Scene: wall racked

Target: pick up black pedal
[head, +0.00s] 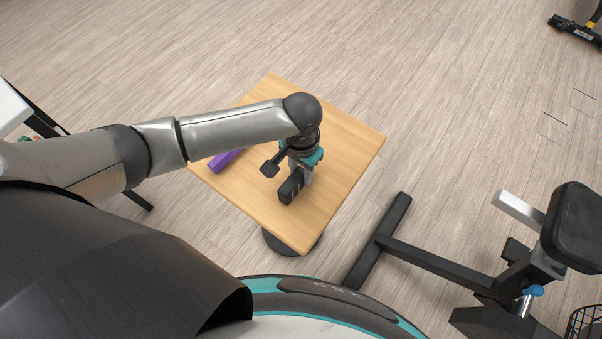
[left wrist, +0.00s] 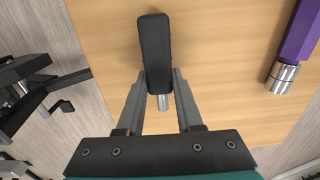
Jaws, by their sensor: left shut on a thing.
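The black pedal (head: 291,186) is at the small wooden table's top, below my left gripper (head: 300,180) in the head view. In the left wrist view the pedal (left wrist: 155,50) is a long black block with a short silver spindle at its near end. The two fingers of my left gripper (left wrist: 160,88) are on either side of the pedal's near end, shut on it. I cannot tell whether the pedal touches the table. My right gripper is in neither view.
A purple bar with a silver end (left wrist: 296,45) lies on the table beside the pedal; the purple part also shows in the head view (head: 225,159). The wooden table (head: 345,150) has bare surface on its right. A black exercise machine (head: 430,262) stands on the floor at right.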

